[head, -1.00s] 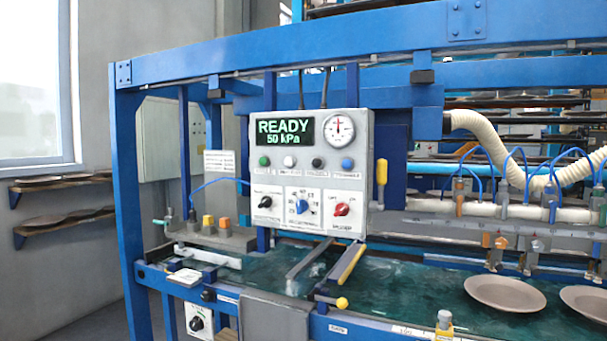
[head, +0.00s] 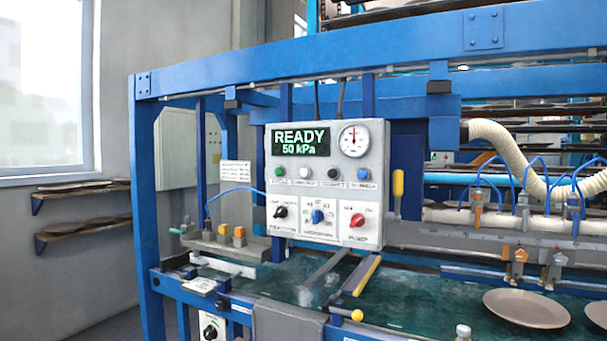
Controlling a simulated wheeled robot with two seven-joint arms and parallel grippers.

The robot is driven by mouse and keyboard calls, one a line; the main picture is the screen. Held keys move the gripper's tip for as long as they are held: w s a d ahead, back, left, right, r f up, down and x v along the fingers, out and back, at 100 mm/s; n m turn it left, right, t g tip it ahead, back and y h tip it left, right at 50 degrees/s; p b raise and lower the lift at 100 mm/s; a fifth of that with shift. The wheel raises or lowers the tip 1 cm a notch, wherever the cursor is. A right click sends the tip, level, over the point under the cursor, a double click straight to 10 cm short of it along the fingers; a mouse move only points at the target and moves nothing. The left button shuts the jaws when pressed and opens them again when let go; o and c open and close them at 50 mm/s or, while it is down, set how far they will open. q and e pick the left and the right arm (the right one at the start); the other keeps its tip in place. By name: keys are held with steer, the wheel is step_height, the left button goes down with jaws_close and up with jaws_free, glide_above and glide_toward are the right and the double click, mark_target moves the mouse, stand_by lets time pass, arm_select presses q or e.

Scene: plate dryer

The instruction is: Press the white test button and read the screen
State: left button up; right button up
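The white test button (head: 305,172) is on the grey control panel (head: 272,235), in a row between a green button (head: 279,171) and a black button (head: 333,173), with a blue button (head: 364,173) at the right end. The screen (head: 300,142) above the row reads "READY" and "50 kPa" in green letters. A round gauge (head: 353,141) sits to the right of the screen. Neither of my grippers is in the head view.
Below the buttons are a black knob (head: 280,212), a blue knob (head: 318,216) and a red knob (head: 357,220). A yellow handle (head: 398,183) is right of the panel. Blue frame beams (head: 350,50) surround it. Plates (head: 526,308) lie at the lower right.

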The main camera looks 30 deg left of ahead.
arm_select(q)
jaws_close()
stand_by(1.4)
